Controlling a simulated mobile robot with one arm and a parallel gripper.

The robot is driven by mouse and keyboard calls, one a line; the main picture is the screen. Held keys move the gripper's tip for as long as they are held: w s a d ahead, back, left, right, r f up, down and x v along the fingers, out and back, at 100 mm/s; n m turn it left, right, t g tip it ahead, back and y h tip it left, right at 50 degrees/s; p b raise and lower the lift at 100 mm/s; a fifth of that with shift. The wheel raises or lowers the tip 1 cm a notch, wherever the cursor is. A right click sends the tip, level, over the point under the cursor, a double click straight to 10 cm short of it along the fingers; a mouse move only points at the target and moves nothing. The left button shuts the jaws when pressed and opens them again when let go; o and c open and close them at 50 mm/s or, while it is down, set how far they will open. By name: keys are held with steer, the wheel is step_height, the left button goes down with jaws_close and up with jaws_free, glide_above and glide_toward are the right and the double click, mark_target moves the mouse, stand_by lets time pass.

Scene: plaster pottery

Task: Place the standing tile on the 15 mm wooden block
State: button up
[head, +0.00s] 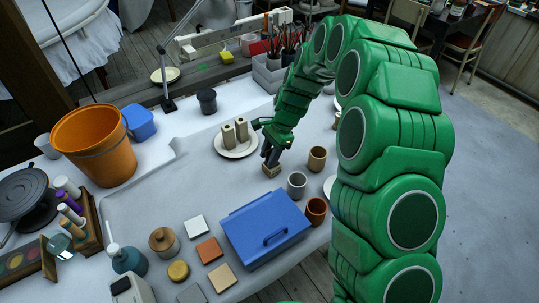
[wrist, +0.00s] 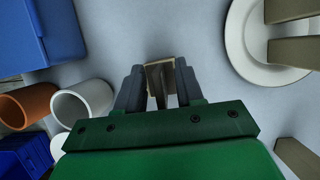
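My gripper (head: 270,158) points down at a small tan wooden piece (head: 271,171) on the grey cloth. In the wrist view my gripper (wrist: 160,82) has its two dark fingers apart. A brown piece with a paler edge (wrist: 160,64) shows between and just beyond the fingertips. It looks close to both fingers; I cannot tell whether they press on it, or whether it is tile, block or both. Two beige upright pieces (head: 242,129) stand on a white plate (head: 235,154), which also shows at right in the wrist view (wrist: 243,60).
A blue lidded box (head: 262,228) stands below my gripper. Several flat tiles (head: 209,250) lie at lower left. The cloth left of the gripper is clear.

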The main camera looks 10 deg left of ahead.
steer(key=v, duration=1.2)
steer(key=s+d+r+n+h, duration=0.1)
steer(key=s+d+r+n, duration=0.1)
steer(key=s+d+r, duration=0.55)
steer(key=s+d+r+n+t, duration=0.1)
steer(key=s+d+r+n, duration=0.3)
steer(key=s, duration=0.6)
steer(key=s+d+r+n+h, duration=0.1)
steer(key=s+d+r, duration=0.1)
steer(key=s+d, duration=0.6)
steer(key=s+d+n, duration=0.1)
steer(key=s+d, duration=0.1)
steer(key=s, duration=0.4)
steer(key=s+d+n+h, duration=0.1)
steer(key=s+d, duration=0.2)
steer(key=s, duration=0.4)
steer(key=shift+s+d+f, duration=0.2)
steer(key=shift+d+f, duration=0.05)
steer(key=shift+f, duration=0.2)
